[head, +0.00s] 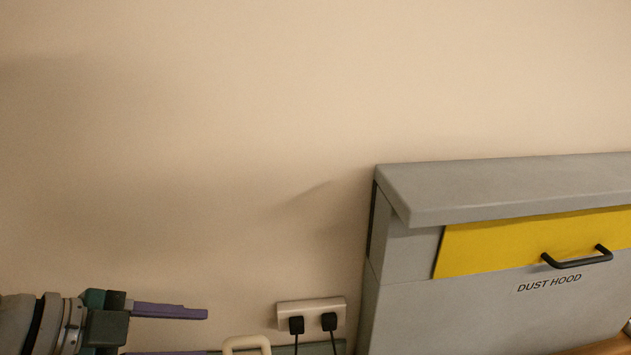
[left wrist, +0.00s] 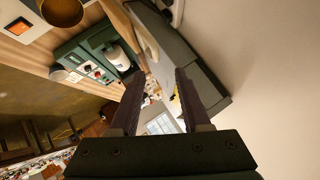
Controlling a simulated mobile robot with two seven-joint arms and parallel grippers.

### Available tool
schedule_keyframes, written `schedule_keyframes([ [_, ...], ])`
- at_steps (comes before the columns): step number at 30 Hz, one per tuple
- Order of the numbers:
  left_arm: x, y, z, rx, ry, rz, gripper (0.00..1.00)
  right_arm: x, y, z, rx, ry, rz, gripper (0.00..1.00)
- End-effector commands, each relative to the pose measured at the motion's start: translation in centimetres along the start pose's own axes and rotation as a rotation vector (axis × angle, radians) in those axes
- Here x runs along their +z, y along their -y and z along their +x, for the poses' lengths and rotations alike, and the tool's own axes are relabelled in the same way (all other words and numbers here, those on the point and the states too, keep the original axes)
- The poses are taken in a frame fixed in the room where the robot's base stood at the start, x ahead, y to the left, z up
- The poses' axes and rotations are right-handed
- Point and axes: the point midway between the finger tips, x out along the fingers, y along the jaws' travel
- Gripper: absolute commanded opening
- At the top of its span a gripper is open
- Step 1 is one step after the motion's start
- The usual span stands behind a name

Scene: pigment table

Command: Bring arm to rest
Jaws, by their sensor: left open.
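My left gripper (head: 206,333) enters at the lower left of the head view, with its two purple fingers pointing right. The fingers are apart and nothing is between them. The lower finger is partly cut off by the picture's bottom edge. In the left wrist view the open gripper (left wrist: 160,76) also shows, with two dark fingers and an empty gap. In the head view it is left of the grey dust hood, in front of the beige wall, and touches nothing that I can see. My right gripper is in neither view.
The grey dust hood (head: 480,304) has a yellow panel (head: 500,241) and a black handle (head: 577,258). Left of it are a wall socket (head: 311,307) with two plugs and a cream handle (head: 246,343). The left wrist view shows a green unit (left wrist: 84,58) and a brass-coloured bowl (left wrist: 62,11).

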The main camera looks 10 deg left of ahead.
Motion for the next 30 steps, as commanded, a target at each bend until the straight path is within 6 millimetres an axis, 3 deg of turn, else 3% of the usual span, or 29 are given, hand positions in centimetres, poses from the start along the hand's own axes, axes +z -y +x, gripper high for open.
schedule_keyframes([
  [5, -6.7, 0.4, 2.6, -0.192, -0.048, -0.126, 0.47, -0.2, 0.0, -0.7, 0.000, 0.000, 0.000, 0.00],
  [6, -8.4, 0.7, 2.9, -0.255, -0.039, -0.187, 0.47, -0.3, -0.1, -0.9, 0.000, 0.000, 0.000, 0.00],
  [9, -11.0, 1.1, 1.9, -0.389, 0.039, -0.386, 0.47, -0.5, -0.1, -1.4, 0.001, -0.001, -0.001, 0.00],
  [14, -11.0, -1.2, -2.7, -0.448, 0.284, -0.735, 0.47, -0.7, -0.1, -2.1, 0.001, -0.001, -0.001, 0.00],
  [21, -9.9, -8.9, -11.7, -0.286, 0.629, -1.087, 0.47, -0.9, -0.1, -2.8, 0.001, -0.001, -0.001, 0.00],
  [25, -10.2, -11.4, -14.4, -0.213, 0.714, -1.154, 0.47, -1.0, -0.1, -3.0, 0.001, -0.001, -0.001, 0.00],
  [30, -10.3, -12.2, -15.3, -0.188, 0.742, -1.170, 0.47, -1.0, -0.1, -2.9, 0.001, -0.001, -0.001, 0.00],
])
